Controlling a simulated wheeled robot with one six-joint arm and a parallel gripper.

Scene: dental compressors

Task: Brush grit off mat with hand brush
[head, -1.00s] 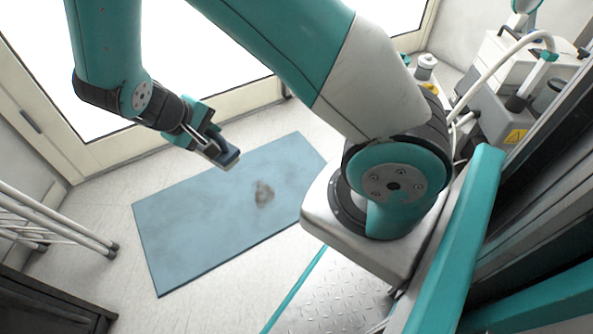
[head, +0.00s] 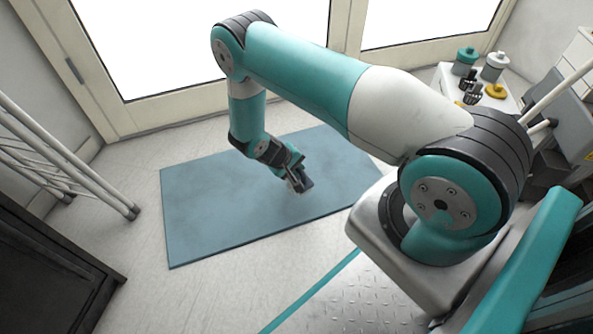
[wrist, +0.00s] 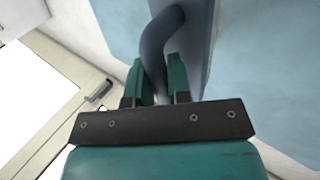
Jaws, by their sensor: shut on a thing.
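The blue-grey mat (head: 215,215) lies flat on the floor, with faint smudges on its surface. My gripper (head: 284,163) is low over the right part of the mat and shut on the hand brush (head: 301,183). The brush has a dark body and pale bristles at or very near the mat; contact is unclear. In the wrist view the blue-grey brush handle (wrist: 158,40) runs between the two green fingers of my gripper (wrist: 160,78). No dark grit patch shows now; the brush and gripper cover part of the mat where it could lie.
A white rack (head: 70,155) and a dark cabinet (head: 50,270) stand at the left. Glazed doors (head: 340,40) are behind the mat. A cart with bottles and yellow items (head: 494,91) is at the right. Pale floor in front of the mat is clear.

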